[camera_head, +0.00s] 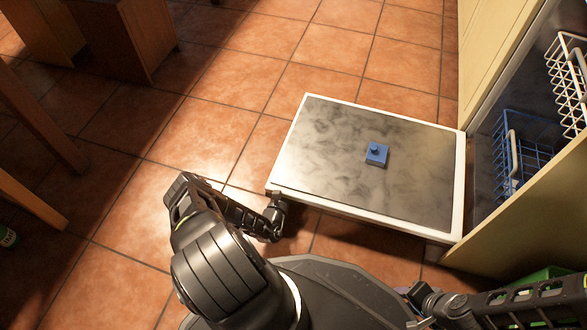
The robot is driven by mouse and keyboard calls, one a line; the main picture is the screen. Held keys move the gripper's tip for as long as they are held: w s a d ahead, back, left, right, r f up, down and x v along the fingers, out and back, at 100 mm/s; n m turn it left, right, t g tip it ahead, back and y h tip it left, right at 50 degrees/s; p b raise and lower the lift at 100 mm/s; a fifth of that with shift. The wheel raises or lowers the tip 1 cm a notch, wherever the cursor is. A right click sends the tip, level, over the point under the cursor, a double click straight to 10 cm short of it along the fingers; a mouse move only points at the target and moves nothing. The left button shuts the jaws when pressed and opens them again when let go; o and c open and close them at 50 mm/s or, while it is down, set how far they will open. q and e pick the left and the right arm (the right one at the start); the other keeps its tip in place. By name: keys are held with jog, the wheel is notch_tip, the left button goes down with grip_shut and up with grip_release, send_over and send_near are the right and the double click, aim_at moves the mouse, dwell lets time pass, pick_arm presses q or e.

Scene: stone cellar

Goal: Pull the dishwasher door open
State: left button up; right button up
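The dishwasher door (330,140) is folded down and lies about flat, its stained inner panel facing up inside a white rim. It joins the dishwasher (488,150) at its right edge. A small blue part (376,154) sits on the panel. My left arm reaches to the near left corner of the door, where its dark end (275,217) is close beside or just under the edge. Contact and finger opening cannot be made out. My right arm lies folded at the bottom right, and its fingers are not visible.
Inside the dishwasher are a blue lower rack (515,160) and a white upper rack (566,85). Pale cabinet fronts (500,40) flank the opening. Wooden furniture (120,40) stands at the upper left, and a green bottle (8,238) at the left edge. The tiled floor beyond the door is clear.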

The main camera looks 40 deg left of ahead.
pick_arm(q)
jog(key=shift+c, duration=0.6)
grip_shut()
jog(key=shift+d, duration=0.2)
dwell(0.5)
